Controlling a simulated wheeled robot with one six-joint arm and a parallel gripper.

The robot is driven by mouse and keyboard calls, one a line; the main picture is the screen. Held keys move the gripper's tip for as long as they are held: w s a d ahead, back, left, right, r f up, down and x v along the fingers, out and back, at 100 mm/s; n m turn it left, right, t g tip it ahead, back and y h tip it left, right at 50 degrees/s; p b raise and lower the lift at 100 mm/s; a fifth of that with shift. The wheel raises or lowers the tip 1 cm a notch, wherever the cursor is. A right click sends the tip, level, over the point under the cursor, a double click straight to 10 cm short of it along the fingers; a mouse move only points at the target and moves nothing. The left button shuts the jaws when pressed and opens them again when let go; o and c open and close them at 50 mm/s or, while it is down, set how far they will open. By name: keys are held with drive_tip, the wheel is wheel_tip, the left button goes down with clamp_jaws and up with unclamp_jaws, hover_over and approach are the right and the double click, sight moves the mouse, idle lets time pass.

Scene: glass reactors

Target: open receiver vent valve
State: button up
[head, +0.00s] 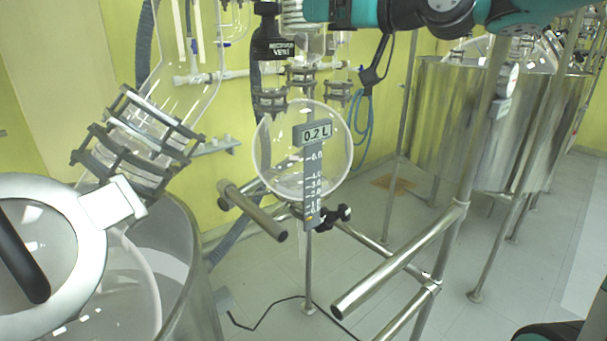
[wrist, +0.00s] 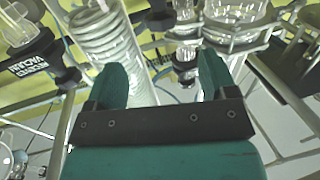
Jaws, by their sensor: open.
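The receiver vent valve (head: 275,45) is a black fitting labelled RECEIVER VENT at the top of the head view, above the round glass receiver (head: 270,150). Its upper part is near the frame edge, so I cannot tell its handle position. My gripper (wrist: 163,82) has two teal fingers spread apart in the wrist view, with nothing held between them. In the head view my arm comes in from the top right, close to the right of the valve. A dark block with white lettering (wrist: 30,66) lies left of the fingers in the wrist view; its text is hard to read.
A coiled glass column (wrist: 108,40) stands beyond the fingers. A 0.2 L scale plate (head: 313,170) hangs before the receiver.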

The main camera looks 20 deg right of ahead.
drive_tip(key=b+v, duration=0.2)
drive_tip(key=v, duration=0.3)
drive_tip(key=s+a+f+g, duration=0.4)
drive_tip(key=a+f, duration=0.2)
drive_tip(key=f, duration=0.3)
drive_tip(key=s+a+f+g+h+p, duration=0.1)
drive_tip(key=s+a+f+g, duration=0.4)
drive_tip(key=a+f, duration=0.2)
drive_tip(key=shift+s+f, duration=0.25)
drive_tip(key=shift+f, duration=0.9)
